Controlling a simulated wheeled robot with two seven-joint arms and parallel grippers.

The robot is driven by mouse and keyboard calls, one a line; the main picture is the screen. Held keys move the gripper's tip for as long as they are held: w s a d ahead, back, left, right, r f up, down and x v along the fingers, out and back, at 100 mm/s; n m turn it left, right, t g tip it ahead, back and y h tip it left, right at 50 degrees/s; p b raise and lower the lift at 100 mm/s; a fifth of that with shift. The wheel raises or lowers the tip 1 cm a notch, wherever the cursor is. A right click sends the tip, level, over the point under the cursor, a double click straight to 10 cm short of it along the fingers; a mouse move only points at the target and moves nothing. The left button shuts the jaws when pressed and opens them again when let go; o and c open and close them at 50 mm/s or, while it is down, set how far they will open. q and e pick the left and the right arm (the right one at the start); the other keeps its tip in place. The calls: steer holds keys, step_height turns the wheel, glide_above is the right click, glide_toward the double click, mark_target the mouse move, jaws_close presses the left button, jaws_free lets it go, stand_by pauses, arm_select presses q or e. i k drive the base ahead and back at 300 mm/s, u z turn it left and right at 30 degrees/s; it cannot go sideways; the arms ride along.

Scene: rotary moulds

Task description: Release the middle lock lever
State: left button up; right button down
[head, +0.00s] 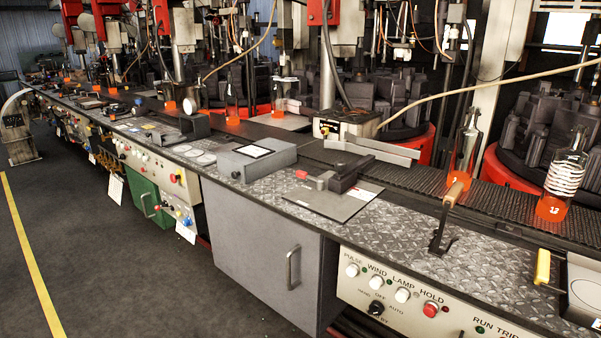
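Several lever-like handles stand on the long bench; none shows a label, so I cannot tell which is the middle lock lever. A lever with a wooden handle (453,194) stands upright from a dark bracket on the patterned metal top, tilted slightly right. A yellow handle (543,267) rises at the right edge beside a dark plate. A small red-tipped lever (304,175) lies low on a clamp block on a flat grey plate. Neither of my grippers is in view.
A control panel (405,297) with knobs and a red button fronts the bench. Orange-bottomed glass bottles (562,178) stand on the dark conveyor (500,200) behind. A grey box (256,160) sits left of the clamp. The floor (120,240) in front is clear.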

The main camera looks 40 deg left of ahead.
mark_target(321, 182)
steer(key=u, duration=2.75)
steer(key=i, duration=2.45)
steer(key=z, duration=3.95)
